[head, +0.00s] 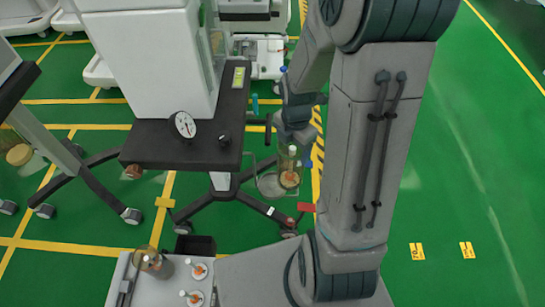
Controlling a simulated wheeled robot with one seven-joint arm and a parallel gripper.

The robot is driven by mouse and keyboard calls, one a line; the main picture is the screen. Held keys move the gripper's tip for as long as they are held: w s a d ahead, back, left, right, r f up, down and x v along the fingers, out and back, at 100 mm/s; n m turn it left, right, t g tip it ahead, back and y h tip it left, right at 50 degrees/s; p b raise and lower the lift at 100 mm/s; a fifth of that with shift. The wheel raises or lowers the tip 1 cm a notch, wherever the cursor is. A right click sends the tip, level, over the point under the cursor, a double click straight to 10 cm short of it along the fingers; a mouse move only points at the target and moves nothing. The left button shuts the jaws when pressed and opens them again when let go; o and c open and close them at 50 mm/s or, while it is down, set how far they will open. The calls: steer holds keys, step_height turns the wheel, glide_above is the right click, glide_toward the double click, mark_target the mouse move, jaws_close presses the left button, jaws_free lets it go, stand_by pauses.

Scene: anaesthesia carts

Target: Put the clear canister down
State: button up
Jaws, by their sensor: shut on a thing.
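The clear canister (289,178), with orange-brown contents at its bottom, is upright at the right side of the cart. My gripper (291,145) is at its top and shut on it; the arm partly hides the fingers. A holder with a pale round rim (268,186) is beside and partly behind the canister. I cannot tell whether the canister is in the holder or in front of it.
The anaesthesia cart has a dark shelf (185,146) with a round gauge (183,125), and wheeled legs below. Another clear canister (149,259) and small white pieces sit on a grey tray (120,277) at the front.

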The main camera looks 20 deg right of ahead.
steer(key=w+a+f, duration=0.3)
steer(key=a+f, duration=0.1)
steer(key=f, duration=0.3)
steer(key=shift+w+a+f, duration=0.25)
steer(key=shift+w+a, duration=0.05)
steer(key=shift+w, duration=0.1)
steer(key=shift+f, duration=0.1)
steer(key=o, duration=1.5)
steer(key=shift+f, duration=0.1)
